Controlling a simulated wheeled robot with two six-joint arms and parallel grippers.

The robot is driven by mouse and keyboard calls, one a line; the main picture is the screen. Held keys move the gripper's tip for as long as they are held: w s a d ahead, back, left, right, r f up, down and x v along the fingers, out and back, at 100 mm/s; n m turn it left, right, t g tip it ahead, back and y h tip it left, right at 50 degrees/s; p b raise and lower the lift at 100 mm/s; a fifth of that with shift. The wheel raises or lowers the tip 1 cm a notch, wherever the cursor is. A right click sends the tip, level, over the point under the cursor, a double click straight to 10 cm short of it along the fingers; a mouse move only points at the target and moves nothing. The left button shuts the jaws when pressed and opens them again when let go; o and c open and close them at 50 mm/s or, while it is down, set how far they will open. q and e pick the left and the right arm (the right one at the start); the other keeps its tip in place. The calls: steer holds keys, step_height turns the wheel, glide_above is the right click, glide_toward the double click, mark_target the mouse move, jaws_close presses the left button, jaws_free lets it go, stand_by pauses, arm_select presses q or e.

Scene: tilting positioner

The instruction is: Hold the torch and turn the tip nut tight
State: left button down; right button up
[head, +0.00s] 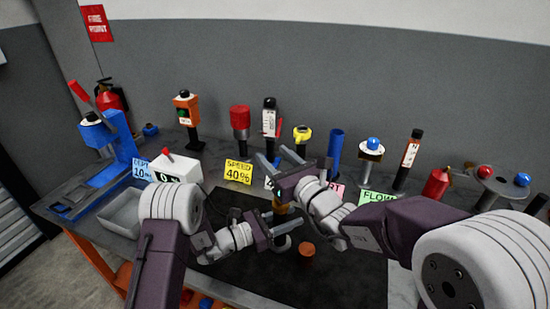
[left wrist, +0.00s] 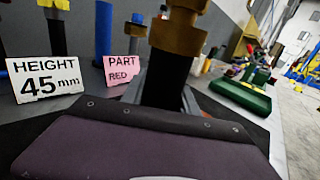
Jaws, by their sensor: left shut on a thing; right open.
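The torch (left wrist: 165,82) is a dark upright cylinder in the left wrist view, with a brass-coloured nut (left wrist: 178,38) around its upper part. My left gripper (head: 286,232) is shut on the torch's dark body below the nut. In the head view, a brass part (head: 281,207) of it shows between my two grippers, and the rest is largely hidden by them. My right gripper (head: 277,158) is open and empty. Its fingers point up and away, above and beyond the brass part. The torch's top is out of frame in the left wrist view.
A copper-coloured round piece (head: 306,250) lies on the dark mat (head: 345,275). Behind stand a yellow sign (head: 238,172), a red-topped post (head: 240,122), a blue cylinder (head: 335,150) and several other posts. A blue press (head: 118,145) and grey tray (head: 122,212) are at left.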

arm_select(q)
steer(key=c, duration=0.9)
jaws_free()
steer(key=shift+o, duration=0.2)
